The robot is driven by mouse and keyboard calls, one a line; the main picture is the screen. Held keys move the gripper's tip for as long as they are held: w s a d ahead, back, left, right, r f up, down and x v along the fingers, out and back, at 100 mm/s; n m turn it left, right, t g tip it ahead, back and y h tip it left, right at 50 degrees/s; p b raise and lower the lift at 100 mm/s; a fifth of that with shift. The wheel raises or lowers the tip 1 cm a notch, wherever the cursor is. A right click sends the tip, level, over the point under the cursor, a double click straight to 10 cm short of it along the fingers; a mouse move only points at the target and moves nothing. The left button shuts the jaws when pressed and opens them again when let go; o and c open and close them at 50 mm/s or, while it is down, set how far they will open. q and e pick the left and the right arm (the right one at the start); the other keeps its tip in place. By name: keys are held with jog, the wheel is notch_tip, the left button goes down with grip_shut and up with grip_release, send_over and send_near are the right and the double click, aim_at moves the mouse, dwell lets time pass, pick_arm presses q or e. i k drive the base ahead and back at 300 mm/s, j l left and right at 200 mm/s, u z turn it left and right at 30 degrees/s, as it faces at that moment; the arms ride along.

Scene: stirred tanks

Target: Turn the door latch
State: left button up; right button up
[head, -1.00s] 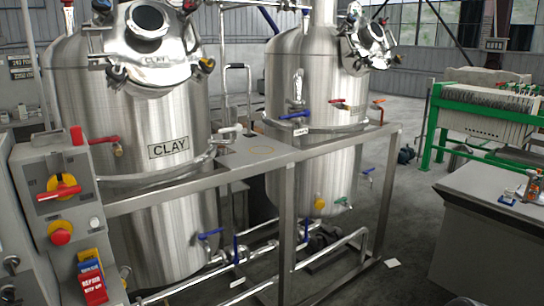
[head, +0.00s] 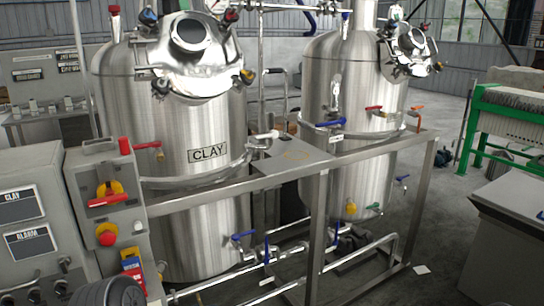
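A grey control box (head: 93,213) stands at the left in the head view. On its front is a red handle (head: 108,201) on a yellow round base, lying nearly level with a slight tilt. Below it is a red push button on a yellow ring (head: 106,235). I cannot tell for sure which part is the door latch. Neither of my grippers shows. A dark rounded part at the bottom left edge looks like a piece of my own arm, and it hides the lower part of the cabinet there.
A steel tank marked CLAY (head: 181,206) stands behind a metal frame (head: 240,187), with a second tank (head: 345,110) to its right. A grey panel with CLAY and ALARM labels (head: 30,213) is at far left. Red and blue tags (head: 132,265) hang below the button.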

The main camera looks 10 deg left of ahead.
aim_at(63, 263)
jog(key=u, duration=2)
